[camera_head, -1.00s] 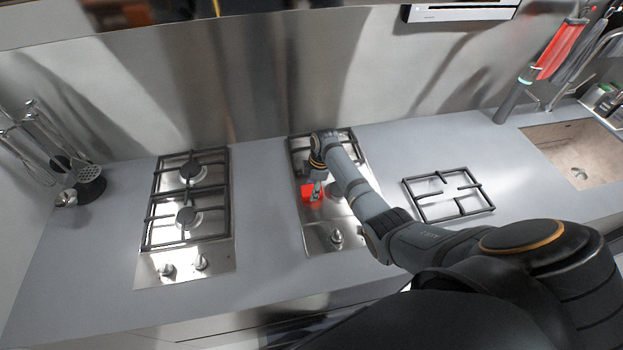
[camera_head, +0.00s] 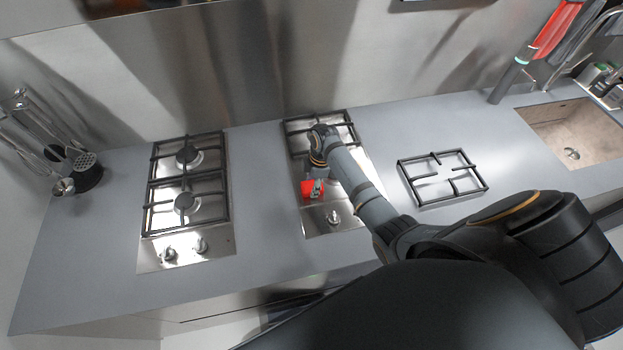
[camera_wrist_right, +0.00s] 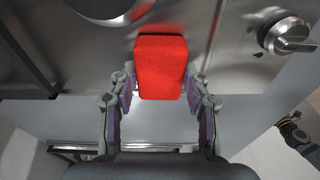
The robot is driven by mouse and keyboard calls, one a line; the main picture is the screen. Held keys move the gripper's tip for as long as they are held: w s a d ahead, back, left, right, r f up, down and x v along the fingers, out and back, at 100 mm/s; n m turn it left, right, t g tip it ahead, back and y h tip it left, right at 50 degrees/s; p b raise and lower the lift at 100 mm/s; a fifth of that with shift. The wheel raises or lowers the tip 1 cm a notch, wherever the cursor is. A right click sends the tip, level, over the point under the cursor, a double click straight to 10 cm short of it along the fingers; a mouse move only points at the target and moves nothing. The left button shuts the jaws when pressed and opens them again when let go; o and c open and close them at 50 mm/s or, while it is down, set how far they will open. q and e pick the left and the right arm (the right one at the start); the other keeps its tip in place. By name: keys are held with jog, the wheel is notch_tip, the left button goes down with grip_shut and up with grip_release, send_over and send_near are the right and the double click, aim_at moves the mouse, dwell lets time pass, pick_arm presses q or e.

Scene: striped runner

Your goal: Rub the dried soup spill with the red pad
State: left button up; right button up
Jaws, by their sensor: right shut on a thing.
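The red pad (camera_head: 309,188) is at the left side of the right-hand hob (camera_head: 318,222), on or just above its steel surface. My right gripper (camera_head: 317,187) is shut on the pad. In the right wrist view the red pad (camera_wrist_right: 161,66) sits between the two fingers of the right gripper (camera_wrist_right: 160,92), over shiny steel. I cannot make out the dried soup spill; the pad or my arm may hide it. My left gripper is not in view.
A pan support (camera_head: 443,177) lies on the counter right of the hob. Another hob (camera_head: 186,205) stands to the left, with bare counter between. A knob (camera_head: 333,217) is near the pad. A sink (camera_head: 575,135) is at the far right.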

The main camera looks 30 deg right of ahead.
jog(key=shift+s+a+r, duration=0.1)
jog(key=shift+s+a, duration=0.05)
jog(key=shift+s, duration=0.6)
jog(key=shift+w+r, duration=0.1)
jog(key=shift+w, duration=0.05)
jog(key=shift+r, duration=2.9)
jog(key=shift+r, duration=0.1)
notch_tip(320, 180, up, 3)
jog(key=shift+f, duration=0.1)
